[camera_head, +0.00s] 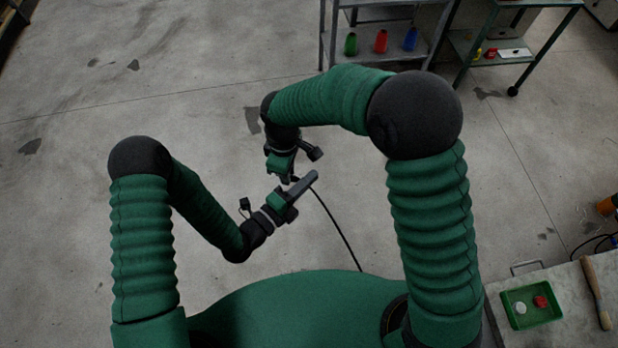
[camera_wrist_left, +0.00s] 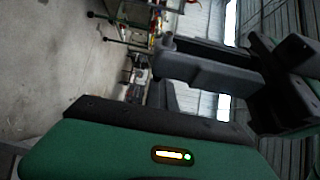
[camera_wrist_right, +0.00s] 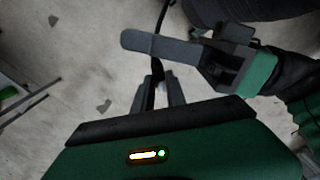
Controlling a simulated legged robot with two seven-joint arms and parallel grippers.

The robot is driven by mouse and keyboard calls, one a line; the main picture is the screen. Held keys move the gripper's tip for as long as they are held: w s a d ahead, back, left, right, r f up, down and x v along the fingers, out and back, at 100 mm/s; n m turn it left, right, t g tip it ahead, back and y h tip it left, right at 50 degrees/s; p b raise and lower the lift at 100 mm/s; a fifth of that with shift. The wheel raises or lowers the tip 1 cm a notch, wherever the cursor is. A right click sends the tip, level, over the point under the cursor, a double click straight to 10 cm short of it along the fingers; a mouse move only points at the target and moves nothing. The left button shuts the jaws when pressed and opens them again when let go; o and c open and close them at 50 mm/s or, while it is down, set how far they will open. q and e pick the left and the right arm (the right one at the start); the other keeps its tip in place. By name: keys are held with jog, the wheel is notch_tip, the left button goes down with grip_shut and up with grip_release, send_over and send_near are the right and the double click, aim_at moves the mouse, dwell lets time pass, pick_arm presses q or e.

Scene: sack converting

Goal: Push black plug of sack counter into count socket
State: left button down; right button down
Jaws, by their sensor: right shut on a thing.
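My right gripper (camera_head: 285,179) reaches forward and points down near the middle of the head view. It is shut on a dark piece (camera_wrist_right: 158,72), apparently the black plug, mostly hidden between its fingers. A black cable (camera_head: 337,228) runs down from the grippers toward my body. My left gripper (camera_head: 304,184) is close beside the right one. Its long grey fingers (camera_wrist_right: 160,46) lie across the right wrist view, just beyond the right fingertips. Whether they are open or shut is unclear. I cannot make out the sack counter or the count socket.
A grey shelf (camera_head: 325,45) with green, red and blue bottles stands at the top, beside a green-framed cart (camera_head: 548,50). A bench at lower right holds a green tray (camera_head: 549,315) and a wooden-handled tool (camera_head: 597,293). The floor around the grippers is clear.

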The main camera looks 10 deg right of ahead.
pick_arm(q)
jog(key=shift+w+a, duration=0.1)
jog(key=shift+a, duration=0.25)
jog(key=c, duration=1.3)
grip_release()
jog(key=shift+d, duration=0.2)
jog(key=shift+o, duration=0.2)
